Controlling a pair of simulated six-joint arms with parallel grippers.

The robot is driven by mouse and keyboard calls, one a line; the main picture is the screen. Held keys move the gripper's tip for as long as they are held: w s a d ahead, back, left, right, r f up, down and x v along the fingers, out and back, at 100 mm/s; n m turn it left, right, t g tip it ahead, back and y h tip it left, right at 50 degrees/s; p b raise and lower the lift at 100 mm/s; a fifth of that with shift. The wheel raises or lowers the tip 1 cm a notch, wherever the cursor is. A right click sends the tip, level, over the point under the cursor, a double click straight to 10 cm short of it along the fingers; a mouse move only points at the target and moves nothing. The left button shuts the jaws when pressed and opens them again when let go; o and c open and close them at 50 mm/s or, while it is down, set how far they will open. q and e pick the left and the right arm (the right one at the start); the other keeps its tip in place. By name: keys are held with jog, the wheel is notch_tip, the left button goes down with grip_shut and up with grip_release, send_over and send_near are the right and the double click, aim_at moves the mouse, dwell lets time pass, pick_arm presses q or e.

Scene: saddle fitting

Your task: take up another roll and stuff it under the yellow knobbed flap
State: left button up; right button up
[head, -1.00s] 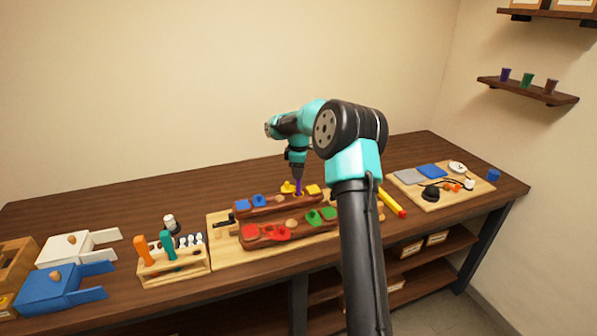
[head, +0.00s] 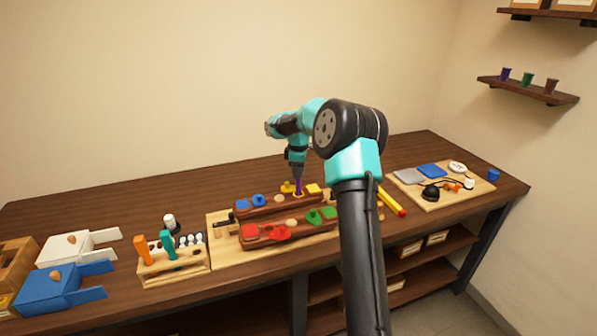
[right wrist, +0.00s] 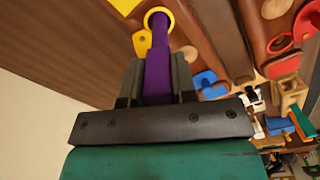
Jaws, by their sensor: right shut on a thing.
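My right gripper (head: 298,174) is shut on a purple stick-like tool (head: 298,187) and holds it upright over the back dark-red block (head: 262,209). In the right wrist view the purple tool (right wrist: 158,72) points into a yellow-rimmed hole (right wrist: 159,16); how deep it reaches is unclear. The yellow knobbed flap (head: 287,188) is swung out just left of the tool, beside that hole. A yellow square piece (head: 314,190) lies to the right. My left gripper is not in view.
The front dark-red block (head: 298,231) carries red and green pieces. Orange and teal handles (head: 167,243) stick up from the rack. Blue and white boxes (head: 55,285) stand far left, a board with small parts (head: 440,200) right. My right arm hides part of the table.

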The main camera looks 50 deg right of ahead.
jog(key=shift+r, duration=3.85)
